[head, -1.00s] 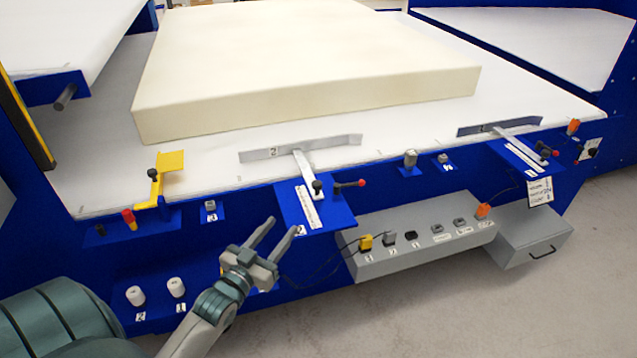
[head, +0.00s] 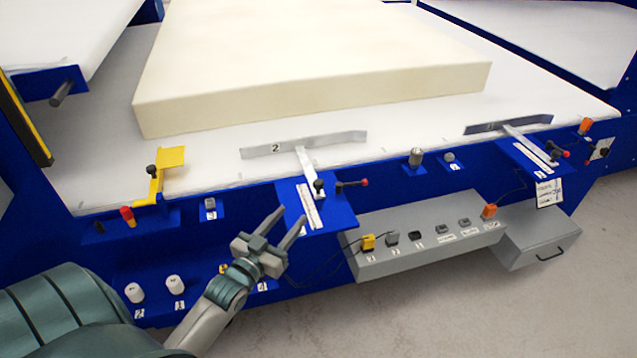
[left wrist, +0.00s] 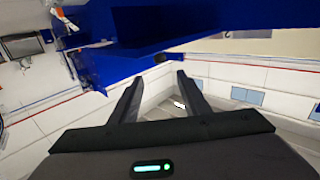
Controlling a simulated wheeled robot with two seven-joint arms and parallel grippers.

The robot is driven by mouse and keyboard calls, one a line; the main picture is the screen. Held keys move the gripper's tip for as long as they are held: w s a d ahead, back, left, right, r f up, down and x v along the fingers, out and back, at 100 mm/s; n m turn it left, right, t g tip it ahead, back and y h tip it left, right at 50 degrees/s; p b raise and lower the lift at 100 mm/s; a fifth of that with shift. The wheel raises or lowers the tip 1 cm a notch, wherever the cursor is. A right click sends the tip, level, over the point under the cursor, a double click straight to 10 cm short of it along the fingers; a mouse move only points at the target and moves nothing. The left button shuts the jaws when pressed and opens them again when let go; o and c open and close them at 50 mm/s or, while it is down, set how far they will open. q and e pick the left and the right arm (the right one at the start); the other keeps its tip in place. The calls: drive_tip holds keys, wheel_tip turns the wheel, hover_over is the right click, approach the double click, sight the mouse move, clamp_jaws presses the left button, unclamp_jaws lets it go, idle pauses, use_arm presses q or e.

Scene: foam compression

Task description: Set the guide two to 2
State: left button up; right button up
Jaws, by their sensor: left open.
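Guide two is the grey metal plate marked 2 (head: 275,149), standing on the white table edge in the head view. Its arm (head: 306,160) runs forward to a black knob (head: 318,184) above a white scale (head: 306,207) on a blue bracket (head: 335,217). The scale reading is too small to tell. My left gripper (head: 292,213) is open and empty, in front of the bracket's left side, apart from the knob. In the left wrist view its open fingers (left wrist: 157,92) show below a blue panel (left wrist: 150,30). My right gripper is not in view.
A large cream foam block (head: 310,75) lies on the white table (head: 400,155). A second guide (head: 510,124) stands at the right. A yellow stop (head: 168,165) is at the left. A grey control box (head: 425,245) with cables sits below, right of my gripper.

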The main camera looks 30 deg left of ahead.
sight(317, 187)
use_arm(q)
drive_tip(key=w, duration=0.5)
drive_tip(key=w+p, duration=0.1)
drive_tip(key=w, duration=0.3)
drive_tip(key=w+a+p, duration=0.1)
drive_tip(key=w, duration=0.4)
drive_tip(key=shift+w+a+r, duration=0.1)
drive_tip(key=shift+w, duration=0.9)
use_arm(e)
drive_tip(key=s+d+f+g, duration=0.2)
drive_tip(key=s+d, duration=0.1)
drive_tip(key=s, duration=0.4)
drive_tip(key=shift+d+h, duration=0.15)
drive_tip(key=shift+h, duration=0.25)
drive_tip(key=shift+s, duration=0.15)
